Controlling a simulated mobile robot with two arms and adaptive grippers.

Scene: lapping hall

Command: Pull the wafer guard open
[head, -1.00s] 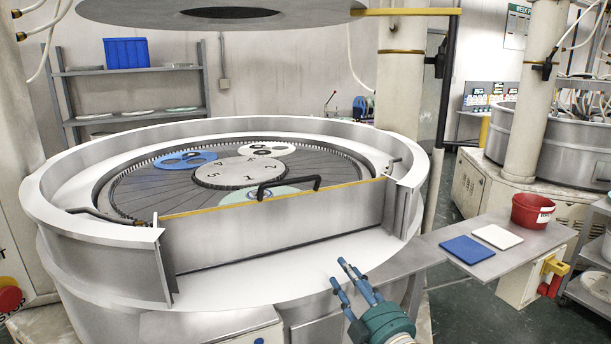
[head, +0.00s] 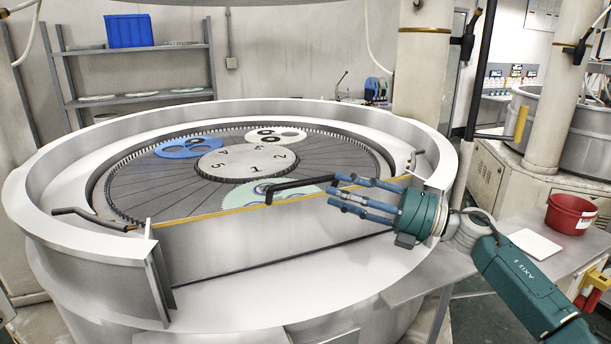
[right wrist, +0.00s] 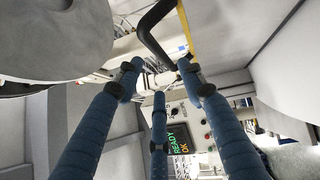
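The wafer guard (head: 275,237) is a grey metal panel with a yellow top edge, standing upright across the front gap of the round machine's rim. Its black bar handle (head: 300,185) is on the yellow edge. My right gripper (head: 335,191) is open, its blue fingers extended toward the handle's right end. In the right wrist view the handle (right wrist: 152,32) lies just beyond the spread fingertips (right wrist: 160,76), beside the yellow edge. Whether a finger touches it I cannot tell. My left gripper is not in view.
The machine's raised rim (head: 45,195) surrounds the guard, with carriers and the numbered disc (head: 245,160) behind it. At right, a side table (head: 480,270) holds a red bucket (head: 571,214) and a white plate (head: 535,244). My right arm crosses over this table.

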